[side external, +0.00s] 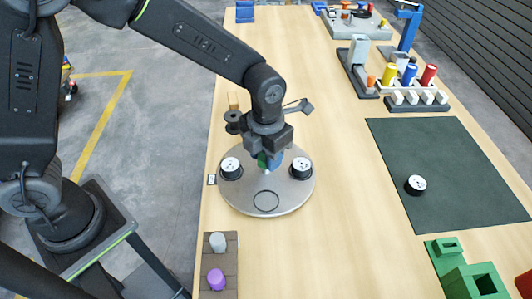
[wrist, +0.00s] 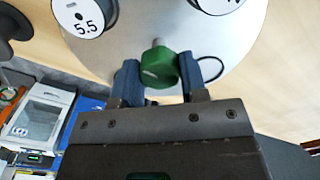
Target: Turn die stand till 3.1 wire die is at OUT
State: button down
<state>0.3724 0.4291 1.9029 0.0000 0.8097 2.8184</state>
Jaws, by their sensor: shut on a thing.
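The die stand is a round grey plate (side external: 240,198), also in the wrist view (wrist: 215,55). Two black dies with white faces sit on it: one at left (side external: 231,167) and one at right (side external: 302,168). In the wrist view one face reads 5.5 (wrist: 82,18); the other (wrist: 215,3) is cut off by the top edge. A dark empty ring marks the plate's front. My gripper (wrist: 160,75) is shut on a green knob (wrist: 158,69) at the plate's middle, blue fingers on both sides. It hides the plate's back in the side view. I see no readable 3.1 or OUT.
A small label (side external: 212,180) lies left of the plate, too small to read. Another black-and-white die (side external: 416,185) is on the dark green mat (side external: 450,150). A brown tray (side external: 220,252) with a grey and a purple piece stands in front. Table between plate and mat is clear.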

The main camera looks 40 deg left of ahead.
dwell(0.3)
jog(key=c, duration=0.7)
grip_release()
jog(key=shift+o, duration=0.2)
jog(key=shift+r, duration=0.1)
notch_tip(320, 180, up, 14)
